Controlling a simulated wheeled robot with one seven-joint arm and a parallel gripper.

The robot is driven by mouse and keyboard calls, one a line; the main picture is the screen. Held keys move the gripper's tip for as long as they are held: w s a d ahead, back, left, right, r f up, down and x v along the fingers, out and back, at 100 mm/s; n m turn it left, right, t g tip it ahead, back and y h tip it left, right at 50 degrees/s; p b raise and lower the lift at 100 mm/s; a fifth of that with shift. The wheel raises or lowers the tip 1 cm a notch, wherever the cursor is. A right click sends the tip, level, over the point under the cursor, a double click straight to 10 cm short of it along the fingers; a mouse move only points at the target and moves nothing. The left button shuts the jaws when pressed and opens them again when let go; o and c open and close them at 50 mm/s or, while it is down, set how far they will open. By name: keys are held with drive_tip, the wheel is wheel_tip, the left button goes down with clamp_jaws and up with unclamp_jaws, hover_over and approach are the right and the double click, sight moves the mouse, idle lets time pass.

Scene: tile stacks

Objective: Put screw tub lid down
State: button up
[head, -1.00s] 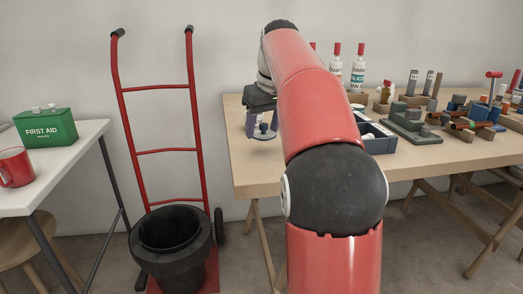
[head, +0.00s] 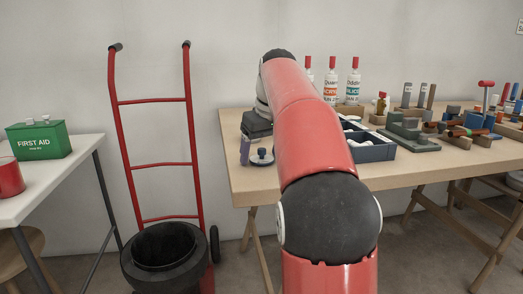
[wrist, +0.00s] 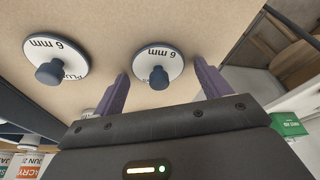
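Two round white lids with dark blue rims and knobs show in the wrist view, a left one (wrist: 72,50) and a right one (wrist: 172,66). Both carry "6 mm" print and appear to lie flat on the wooden table; which is the screw tub lid I cannot tell. My gripper (wrist: 160,68) has its purple fingers spread, with the right lid's knob between them and clear space on both sides. In the head view one lid (head: 261,158) shows beside a finger near the table's front left corner; the other is not clearly visible there.
The wooden table (head: 285,184) holds a blue compartment tray (head: 375,153), several red-capped bottles (head: 330,85) and tool racks behind and right. A hand truck (head: 153,102) with a black bucket stands left. A first aid box (head: 40,139) sits on the white table.

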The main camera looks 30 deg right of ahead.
drive_tip(key=p+v, duration=0.4)
drive_tip(key=v, duration=0.8)
drive_tip(key=shift+r+p, duration=0.15)
drive_tip(key=shift+p, duration=0.25)
drive_tip(key=s+a+f, duration=0.5)
drive_tip(key=s+f, duration=0.2)
drive_tip(key=f, duration=0.1)
drive_tip(key=s+a+f+m+t, duration=0.1)
drive_tip(key=s+a+f, duration=0.4)
drive_tip(key=s+f, duration=0.3)
drive_tip(key=s+a+f+t, duration=0.1)
drive_tip(key=s+a+f, duration=0.5)
drive_tip(key=s+f, duration=0.2)
drive_tip(key=shift+f, duration=0.7)
drive_tip(key=shift+s, duration=0.1)
